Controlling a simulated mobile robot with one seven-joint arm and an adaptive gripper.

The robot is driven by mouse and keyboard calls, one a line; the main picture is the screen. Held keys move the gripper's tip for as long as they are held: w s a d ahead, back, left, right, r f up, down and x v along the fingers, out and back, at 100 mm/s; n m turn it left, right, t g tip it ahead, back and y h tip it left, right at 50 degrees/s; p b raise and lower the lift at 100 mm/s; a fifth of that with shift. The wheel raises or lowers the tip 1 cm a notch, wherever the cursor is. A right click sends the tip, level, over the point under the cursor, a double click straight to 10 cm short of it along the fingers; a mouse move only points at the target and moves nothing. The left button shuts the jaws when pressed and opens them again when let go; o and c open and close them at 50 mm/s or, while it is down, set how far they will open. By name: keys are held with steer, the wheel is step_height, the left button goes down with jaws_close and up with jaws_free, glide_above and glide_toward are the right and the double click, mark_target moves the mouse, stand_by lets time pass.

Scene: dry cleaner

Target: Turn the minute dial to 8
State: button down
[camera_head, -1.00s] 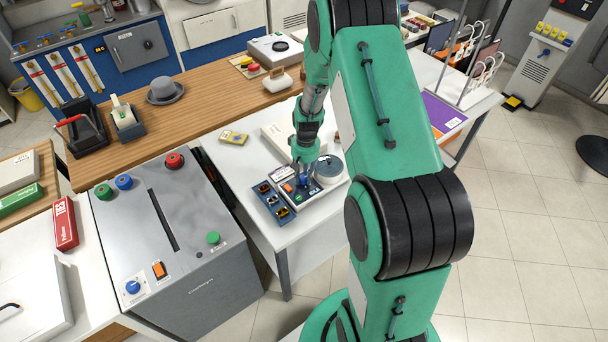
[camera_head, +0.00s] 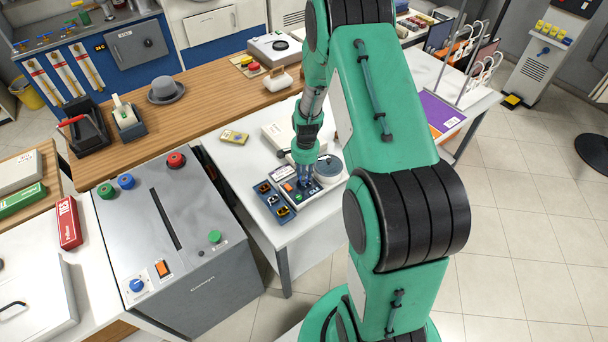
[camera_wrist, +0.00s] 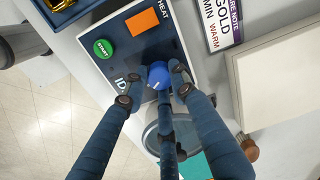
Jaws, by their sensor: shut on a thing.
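The minute dial is a small blue knob (camera_wrist: 158,76) on a dark blue control panel (camera_wrist: 185,62) in the wrist view. My gripper (camera_wrist: 157,84) has its fingers closed around the knob from both sides. A small white mark shows on the knob's face, but the dial's numbers are hidden or too small to read. In the head view my gripper (camera_head: 304,184) points down at the panel on the white table, and the fingers cover the knob there.
Beside the knob are a green START button (camera_wrist: 103,48) and an orange HEAT switch (camera_wrist: 142,22). A printed label plate (camera_wrist: 214,22) and a pale box (camera_wrist: 285,75) lie close by. A tray of small parts (camera_head: 272,198) sits left of the panel.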

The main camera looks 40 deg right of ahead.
steer(key=m, duration=0.4)
steer(key=shift+m, duration=0.3)
steer(key=m, duration=0.4)
steer(key=shift+p, duration=0.3)
steer(key=shift+m, duration=0.4)
steer(key=c, duration=1.4)
jaws_free()
steer(key=shift+r, duration=0.1)
step_height(320, 180, up, 12)
steer(key=shift+s, duration=0.15)
steer(key=shift+a, duration=0.1)
